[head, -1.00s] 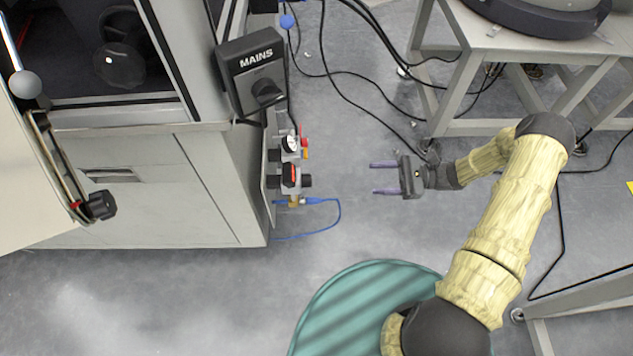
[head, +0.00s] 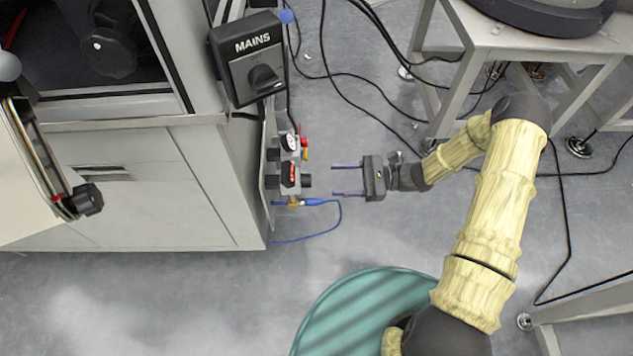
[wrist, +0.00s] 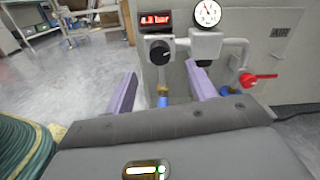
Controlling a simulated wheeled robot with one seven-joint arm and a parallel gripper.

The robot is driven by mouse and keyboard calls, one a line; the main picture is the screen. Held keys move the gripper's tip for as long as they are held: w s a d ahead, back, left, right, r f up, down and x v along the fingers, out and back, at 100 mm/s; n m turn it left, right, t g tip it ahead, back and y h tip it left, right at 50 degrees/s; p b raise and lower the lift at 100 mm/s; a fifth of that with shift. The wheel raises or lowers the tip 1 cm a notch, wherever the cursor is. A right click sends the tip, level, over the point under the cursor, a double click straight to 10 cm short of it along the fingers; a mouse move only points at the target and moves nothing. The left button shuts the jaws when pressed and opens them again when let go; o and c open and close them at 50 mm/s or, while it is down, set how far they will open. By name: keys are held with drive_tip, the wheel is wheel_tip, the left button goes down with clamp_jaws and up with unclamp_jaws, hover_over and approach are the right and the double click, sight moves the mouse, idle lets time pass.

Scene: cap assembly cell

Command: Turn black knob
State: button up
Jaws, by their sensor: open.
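A black knob (head: 307,180) sticks out from the air regulator on the side of the grey cabinet. In the wrist view the black knob (wrist: 160,52) is round with a pale mark, below a red lit display (wrist: 155,20). My gripper (head: 332,180) is open and empty, its two purple fingers pointing left at the knob, with a small gap before it. In the wrist view my gripper (wrist: 161,72) has the knob showing between its fingertips, apart from both.
A dial gauge (wrist: 207,13) and red valve handle (wrist: 258,79) sit beside the knob. A blue hose (head: 338,220) loops below the regulator. The MAINS switch box (head: 248,60) juts out above. A grey bench (head: 480,40) stands at upper right.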

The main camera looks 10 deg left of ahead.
sight(306, 181)
drive_tip(key=b+x, duration=0.2)
drive_tip(key=x, duration=0.4)
drive_tip(key=shift+a, duration=0.4)
drive_tip(key=shift+c, duration=0.3)
drive_tip(key=c, duration=0.9)
